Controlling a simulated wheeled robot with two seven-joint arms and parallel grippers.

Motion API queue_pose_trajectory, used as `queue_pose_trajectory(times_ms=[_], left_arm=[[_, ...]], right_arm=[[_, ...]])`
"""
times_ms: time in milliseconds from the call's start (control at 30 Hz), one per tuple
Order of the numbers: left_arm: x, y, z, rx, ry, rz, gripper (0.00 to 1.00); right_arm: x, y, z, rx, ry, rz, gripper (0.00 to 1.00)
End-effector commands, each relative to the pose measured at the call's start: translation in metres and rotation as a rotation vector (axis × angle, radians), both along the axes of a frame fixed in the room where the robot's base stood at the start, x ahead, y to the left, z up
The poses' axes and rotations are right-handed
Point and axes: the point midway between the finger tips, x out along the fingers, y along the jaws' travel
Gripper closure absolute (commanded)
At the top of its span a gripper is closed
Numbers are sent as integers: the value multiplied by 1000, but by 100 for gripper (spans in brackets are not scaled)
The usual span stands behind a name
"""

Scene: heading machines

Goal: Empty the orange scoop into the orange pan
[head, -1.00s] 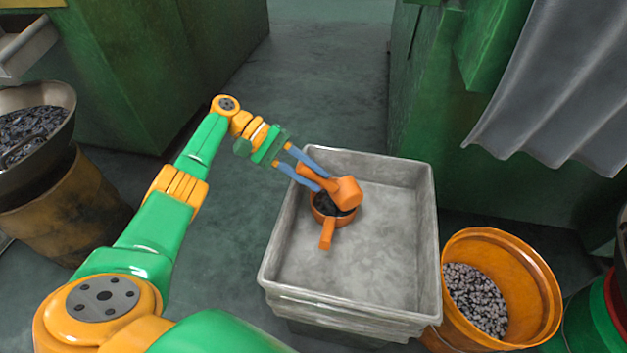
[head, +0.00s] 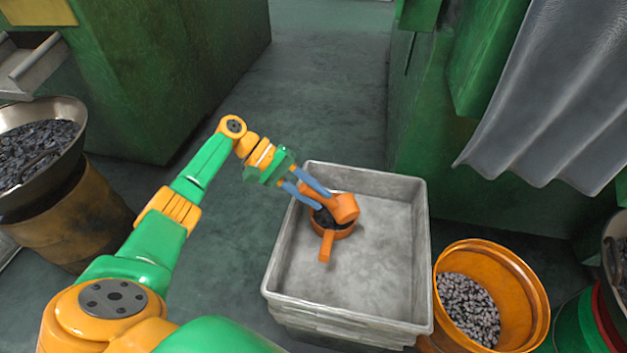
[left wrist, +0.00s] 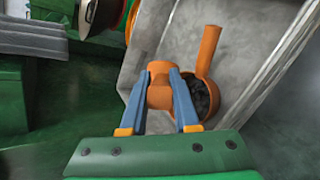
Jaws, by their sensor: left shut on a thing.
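The orange scoop (head: 345,207) is in my left gripper (head: 318,196), whose blue fingers are shut on it. In the left wrist view the scoop (left wrist: 160,92) sits between the fingertips (left wrist: 160,85). The scoop is tilted over the orange pan, with its underside toward the head camera; its inside is hidden. The orange pan (head: 326,250) stands in the grey tray (head: 385,270), its handle pointing toward the near side. Dark pieces lie in the pan, and they also show in the pan in the left wrist view (left wrist: 202,100). My right gripper is not in view.
An orange bucket (head: 528,290) with light grey pieces stands right of the tray. A metal bowl (head: 75,140) with dark pieces stands on a drum at left. Green machines flank both sides. Bare tray floor lies right of the pan.

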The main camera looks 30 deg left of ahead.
Motion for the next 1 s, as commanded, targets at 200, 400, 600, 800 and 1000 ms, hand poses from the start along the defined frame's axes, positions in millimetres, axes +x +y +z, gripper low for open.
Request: queue_pose_trajectory(times_ms=[200, 400, 600, 800, 1000], left_arm=[[-7, -7, 11, 56, -49, -12, 100], [-14, -14, 18, 131, -100, -16, 100], [-24, -28, 22, 269, -201, -20, 100], [-38, -48, 16, 480, -357, -23, 100], [-48, -63, 7, 685, -504, -17, 100]], right_arm=[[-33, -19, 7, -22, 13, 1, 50], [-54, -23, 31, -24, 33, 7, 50], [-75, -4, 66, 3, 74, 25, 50], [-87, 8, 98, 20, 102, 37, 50], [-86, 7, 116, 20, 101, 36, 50]])
